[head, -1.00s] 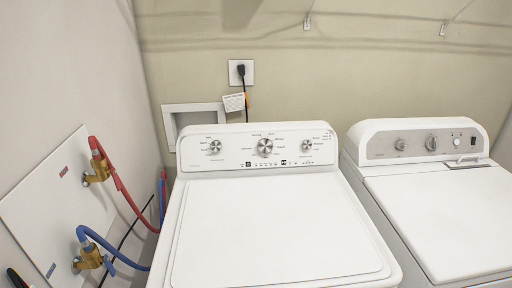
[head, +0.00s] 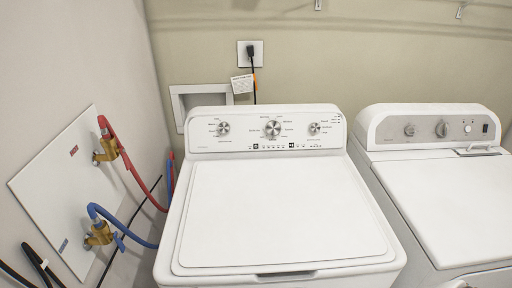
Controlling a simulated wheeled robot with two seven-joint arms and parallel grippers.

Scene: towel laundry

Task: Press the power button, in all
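A white top-loading washer (head: 278,215) stands in the middle with its lid shut. Its control panel (head: 205,143) has three silver knobs and a row of small marks or buttons below them. Two small dark squares (head: 256,147) stand out in that row. The labels are too small to read, so I cannot tell which is the power button. Neither gripper is in view.
At the left wall, a white plate (head: 60,190) carries two brass valves with a red hose (head: 130,165) and a blue hose (head: 135,239). Black cords hang at lower left. A plugged-in outlet (head: 243,54) and a recessed box (head: 185,98) are behind the washer.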

